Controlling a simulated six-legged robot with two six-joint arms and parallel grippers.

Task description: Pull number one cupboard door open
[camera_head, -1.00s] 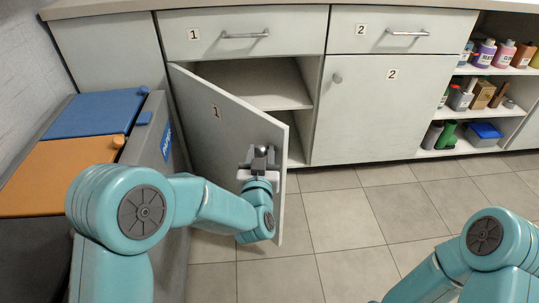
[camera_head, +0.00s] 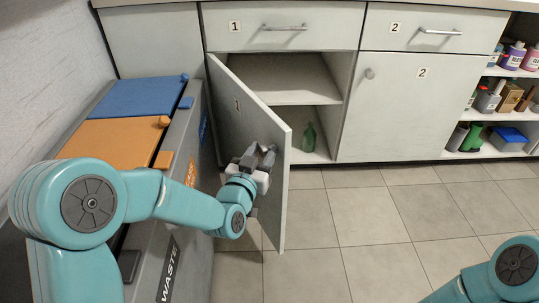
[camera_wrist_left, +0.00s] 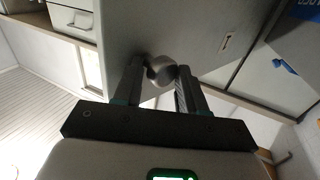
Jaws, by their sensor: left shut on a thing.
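The number one cupboard door (camera_head: 243,116) stands well open, hinged at its left edge and swung out toward me. Its label "1" shows on its front face. My left gripper (camera_head: 260,154) is at the front face near the free edge. In the left wrist view, the fingers of my left gripper (camera_wrist_left: 155,75) are shut on the round metal door knob (camera_wrist_left: 161,70), one on each side. In the head view the knob is mostly hidden by the fingers. My right gripper is out of view; only part of that arm shows at the lower right.
The open cupboard shows a shelf (camera_head: 285,80) and a green bottle (camera_head: 309,137) below it. A waste bin unit with blue (camera_head: 135,97) and orange (camera_head: 110,143) lids stands close left of the door. Tiled floor (camera_head: 370,225) right of the door is clear.

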